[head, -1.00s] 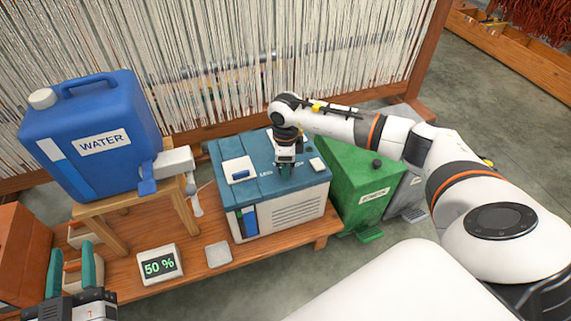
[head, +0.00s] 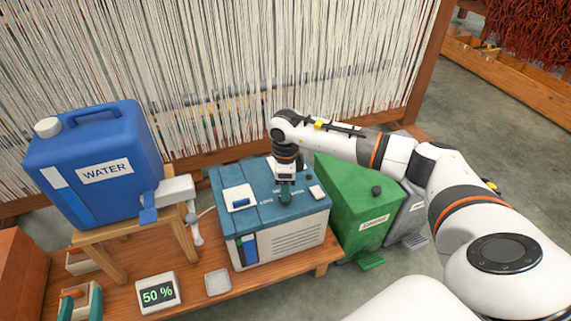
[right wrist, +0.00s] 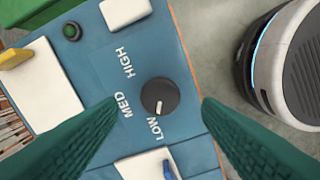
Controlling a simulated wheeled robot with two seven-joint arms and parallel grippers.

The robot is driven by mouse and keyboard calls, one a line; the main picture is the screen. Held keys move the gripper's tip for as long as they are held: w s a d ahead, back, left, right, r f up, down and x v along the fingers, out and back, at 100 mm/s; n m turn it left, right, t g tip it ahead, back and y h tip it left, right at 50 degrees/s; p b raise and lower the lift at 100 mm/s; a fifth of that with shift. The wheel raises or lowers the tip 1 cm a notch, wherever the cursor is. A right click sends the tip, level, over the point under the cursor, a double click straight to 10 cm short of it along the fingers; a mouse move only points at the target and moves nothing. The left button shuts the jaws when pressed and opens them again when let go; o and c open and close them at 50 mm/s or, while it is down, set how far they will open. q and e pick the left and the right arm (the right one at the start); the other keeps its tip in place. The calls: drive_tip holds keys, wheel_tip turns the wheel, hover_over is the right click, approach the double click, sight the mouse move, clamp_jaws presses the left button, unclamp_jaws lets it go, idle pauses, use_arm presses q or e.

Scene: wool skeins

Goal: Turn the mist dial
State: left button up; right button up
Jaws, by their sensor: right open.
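The mist dial (right wrist: 159,97) is a round dark knob with a white mark on the blue top of the humidifier box (head: 232,172). The right wrist view shows its mark pointing toward LOW, with MED and HIGH printed further round. My right gripper (right wrist: 160,105) is open, with its two green fingers on either side of the dial and gaps between. In the head view my right gripper (head: 285,192) is over the box top and hides the dial. My left gripper (head: 80,303) shows only its green fingertips, apart, at the bottom left edge.
A blue water tank (head: 140,130) stands on a wooden stand left of the box. A 50 % display (head: 158,293) and a small grey pad (head: 217,282) lie on the bench in front. Green (head: 350,185) and grey bins stand at the right. A threaded loom is behind.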

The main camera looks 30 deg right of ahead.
use_arm(q)
drive_tip(key=s+a+f+g+y+p, duration=0.1)
drive_tip(key=s+a+f+g, duration=0.1)
drive_tip(key=s+f+g, duration=0.2)
drive_tip(key=shift+f+g+y, duration=0.3)
drive_tip(key=shift+f+g, duration=0.3)
drive_tip(key=shift+f, duration=0.55)
use_arm(e)
wheel_tip(320, 180, up, 8)
